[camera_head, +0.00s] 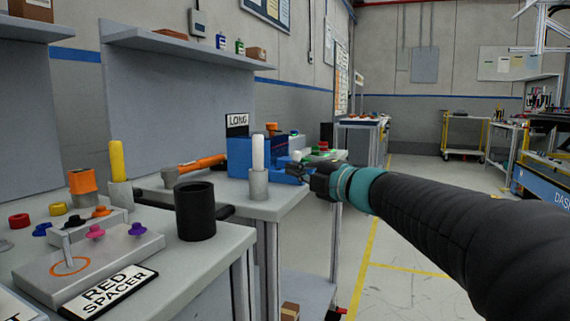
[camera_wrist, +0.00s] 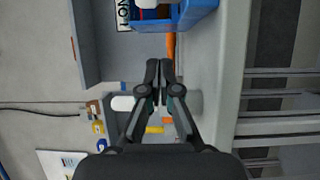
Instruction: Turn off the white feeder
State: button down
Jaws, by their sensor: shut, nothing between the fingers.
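The white feeder (camera_head: 258,152) is an upright white cylinder on a round grey base (camera_head: 258,186), near the front edge of the middle table. In the wrist view the white cylinder (camera_wrist: 122,103) lies sideways beyond my fingers, which partly cover its grey base (camera_wrist: 194,102). My gripper (camera_head: 296,170) is to the right of the feeder in the head view, apart from it. My gripper is shut and empty, with its fingertips (camera_wrist: 159,68) together in the wrist view. I cannot see a switch on the feeder or tell whether it is on.
A blue bin (camera_head: 245,158) with a "LONG" label (camera_head: 237,121) stands behind the feeder. A yellow cylinder (camera_head: 117,160) and a black cup (camera_head: 195,211) stand to the left. A "RED SPACER" sign (camera_head: 112,290) is at the near left.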

jog(key=shift+f+v, duration=0.2)
jog(key=shift+v, duration=0.75)
jog(key=shift+f+v, duration=0.15)
jog(key=shift+v, duration=0.75)
jog(key=w+d+f+m+t+h, duration=0.1)
jog(key=d+f+m+h, duration=0.3)
jog(key=d+m+h, duration=0.25)
jog(key=w+d+f+m+t+h, duration=0.1)
jog(key=d+f+m+h, duration=0.3)
jog(key=d+m+h, duration=0.3)
jog(key=s+d+f+m+g+h+p, duration=0.2)
jog(key=s+d+f+m+g, duration=0.3)
jog(key=s+f+m, duration=0.35)
jog(key=s+a+f+m+g+y+p, duration=0.1)
jog(key=s+a+f, duration=0.1)
jog(key=s, duration=0.5)
jog(key=s+a+f+m+g+y+p, duration=0.1)
jog(key=s+a+f+g, duration=0.1)
jog(key=s, duration=0.6)
jog(key=s+a+f+m+g+y+p, duration=0.1)
jog(key=s+a+f+m+g+p, duration=0.1)
jog(key=s+a, duration=0.2)
jog(key=shift+s+f, duration=0.15)
jog(key=shift+s, duration=1.6)
